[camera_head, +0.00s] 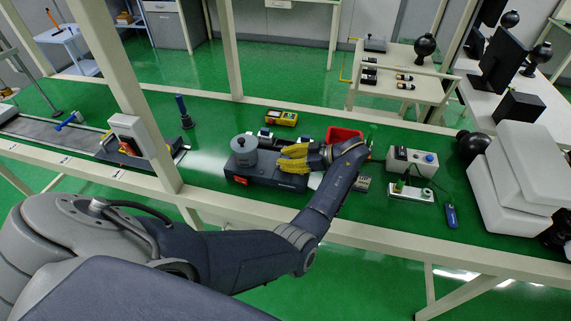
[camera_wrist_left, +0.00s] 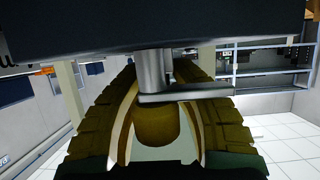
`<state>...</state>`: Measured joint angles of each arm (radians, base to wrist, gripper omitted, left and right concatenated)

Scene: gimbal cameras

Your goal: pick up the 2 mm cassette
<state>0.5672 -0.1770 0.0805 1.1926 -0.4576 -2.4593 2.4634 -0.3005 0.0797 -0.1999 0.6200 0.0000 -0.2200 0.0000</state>
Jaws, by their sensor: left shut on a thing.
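My left gripper (camera_head: 287,160) has yellow ribbed fingers and is at the right side of a dark box-shaped device (camera_head: 262,172) on the green bench. In the left wrist view, my left gripper (camera_wrist_left: 152,95) is shut on a silver metal piece (camera_wrist_left: 155,72), a short post with a flat bar. A large dark body (camera_wrist_left: 150,30) spans the top of that view, right above the fingers. I see no readable 2 mm label, and I cannot tell whether the silver piece belongs to the cassette. My fingers hide that part in the head view. My right gripper is not in view.
A grey cylinder (camera_head: 243,150) stands on the device's left part. A red bin (camera_head: 343,135) is behind my wrist, and a yellow meter (camera_head: 282,118) lies behind the device. A white control box (camera_head: 411,162) and stacked white boxes (camera_head: 518,178) are to the right. Frame posts cross the front.

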